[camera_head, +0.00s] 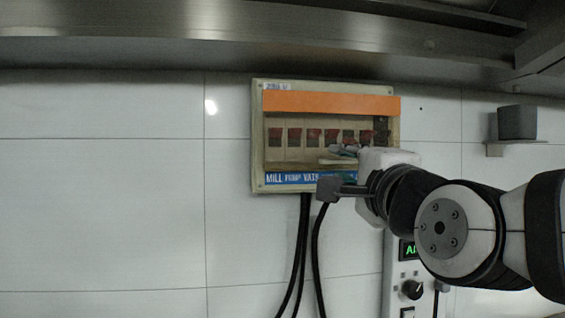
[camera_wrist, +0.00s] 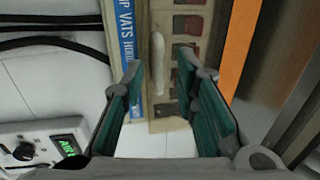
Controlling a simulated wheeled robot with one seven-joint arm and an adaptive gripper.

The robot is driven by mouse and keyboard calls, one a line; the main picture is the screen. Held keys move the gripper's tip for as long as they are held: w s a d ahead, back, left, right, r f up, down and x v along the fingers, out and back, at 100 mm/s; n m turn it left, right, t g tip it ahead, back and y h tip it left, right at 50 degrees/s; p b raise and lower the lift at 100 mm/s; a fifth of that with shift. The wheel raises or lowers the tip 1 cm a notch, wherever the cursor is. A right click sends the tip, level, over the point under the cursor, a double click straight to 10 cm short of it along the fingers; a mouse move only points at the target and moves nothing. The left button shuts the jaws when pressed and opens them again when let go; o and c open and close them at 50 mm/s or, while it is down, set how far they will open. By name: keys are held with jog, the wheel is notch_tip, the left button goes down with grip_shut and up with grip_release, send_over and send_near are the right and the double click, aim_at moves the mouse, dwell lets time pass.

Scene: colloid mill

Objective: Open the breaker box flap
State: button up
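The breaker box (camera_head: 257,150) is mounted on the tiled wall in the head view. Its orange flap (camera_head: 330,102) lies along the top, above a row of dark red switches (camera_head: 313,136) that show uncovered. The flap appears raised and standing out from the box; its exact angle is unclear. In the wrist view the flap (camera_wrist: 238,45) is at the right, apart from the fingers. My gripper (camera_wrist: 162,75) is open in front of the box's lower right part, with a pale raised strip (camera_wrist: 158,62) seen between the fingers. Nothing is visibly held.
A blue label (camera_head: 290,178) runs along the box's lower edge. Black cables (camera_head: 302,240) hang below it. A control panel with a green display (camera_head: 408,250) and knob is below right. A metal hood (camera_head: 200,50) overhangs the box. A grey block (camera_head: 517,122) sits on a small shelf at right.

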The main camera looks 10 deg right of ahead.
jog(key=shift+w+r, duration=0.15)
jog(key=shift+w, duration=0.7)
grip_shut()
